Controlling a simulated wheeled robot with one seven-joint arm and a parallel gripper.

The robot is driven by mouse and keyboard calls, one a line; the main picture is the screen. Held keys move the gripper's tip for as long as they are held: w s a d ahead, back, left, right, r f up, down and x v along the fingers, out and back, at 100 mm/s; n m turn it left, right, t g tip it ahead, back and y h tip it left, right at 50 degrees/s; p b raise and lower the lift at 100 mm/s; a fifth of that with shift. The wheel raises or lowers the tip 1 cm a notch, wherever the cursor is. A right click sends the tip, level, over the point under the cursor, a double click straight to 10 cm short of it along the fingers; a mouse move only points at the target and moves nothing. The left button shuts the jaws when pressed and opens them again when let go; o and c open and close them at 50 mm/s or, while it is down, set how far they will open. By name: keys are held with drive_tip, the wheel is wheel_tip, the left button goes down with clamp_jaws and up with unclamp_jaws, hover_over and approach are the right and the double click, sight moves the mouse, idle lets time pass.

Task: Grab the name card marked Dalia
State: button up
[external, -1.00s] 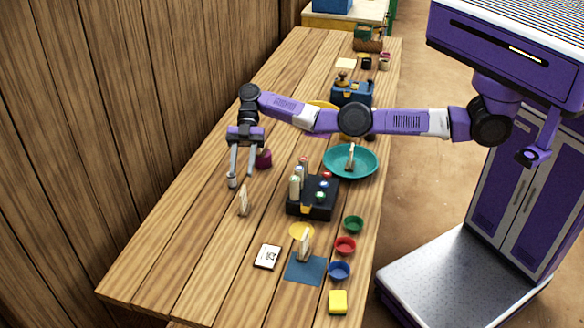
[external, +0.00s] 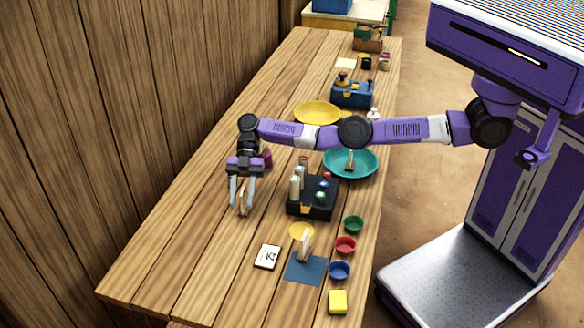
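My gripper (external: 242,206) is low over the left part of the table, pointing down. Its two fingers are around a small upright card (external: 243,209), one on each side. I cannot tell whether they press on it. Another upright card (external: 305,245) stands by the blue mat at the front. A third upright piece (external: 350,159) stands in the teal bowl. A flat white card with a dark mark (external: 267,257) lies left of the mat. No name is readable, so I cannot tell which card is marked Dalia.
A black caddy with bottles (external: 312,207) stands right of my gripper. The teal bowl (external: 369,169) and yellow bowl (external: 317,112) are farther back. Small green, red and blue bowls (external: 339,271) line the right edge. The table's front left (external: 190,270) is clear. A wooden wall runs along the left.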

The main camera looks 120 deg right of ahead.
drive_tip(key=shift+w+a+f, duration=0.15)
drive_tip(key=shift+a+f, duration=0.05)
clamp_jaws()
idle(1.4)
